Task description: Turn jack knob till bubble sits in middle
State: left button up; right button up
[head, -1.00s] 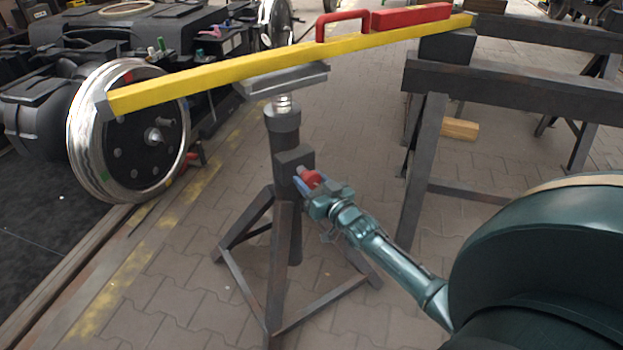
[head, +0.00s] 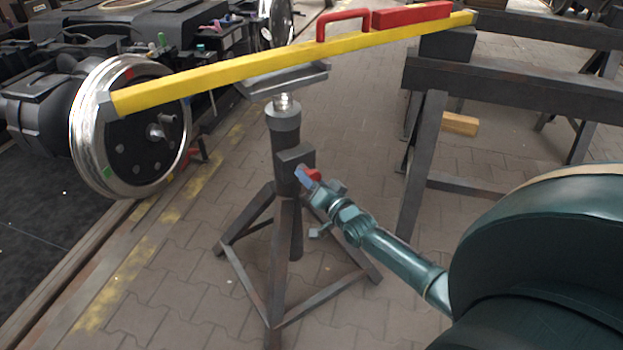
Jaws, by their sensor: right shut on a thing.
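The jack (head: 286,145) is a dark post on splayed legs with a tilted plate (head: 288,82) on its screw. Its red knob (head: 315,174) is on the side of the post. My right gripper (head: 309,178) is shut on the knob, its arm coming from the lower right. A yellow beam (head: 230,75) with a red handle (head: 343,22) lies across the jack plate and a block on a trestle, higher at the right in the picture. A red box (head: 412,15) sits on the beam. No bubble can be made out. My left gripper is not in view.
Dark trestles (head: 510,88) stand at the right, with a wooden block (head: 460,124) on the paving below. A bogie with a steel wheel (head: 85,150) stands at the left, near the beam's left end. Paving around the jack is mostly clear.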

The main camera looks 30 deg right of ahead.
dwell(0.4)
jog(key=o, duration=1)
jog(key=shift+c, duration=0.2)
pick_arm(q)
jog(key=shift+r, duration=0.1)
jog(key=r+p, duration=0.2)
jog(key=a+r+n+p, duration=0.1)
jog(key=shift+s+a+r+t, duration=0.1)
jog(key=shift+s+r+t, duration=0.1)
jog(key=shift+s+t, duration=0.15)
pick_arm(e)
jog(key=s, duration=1.3)
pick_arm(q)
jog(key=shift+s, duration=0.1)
pick_arm(e)
jog(key=shift+s, duration=0.1)
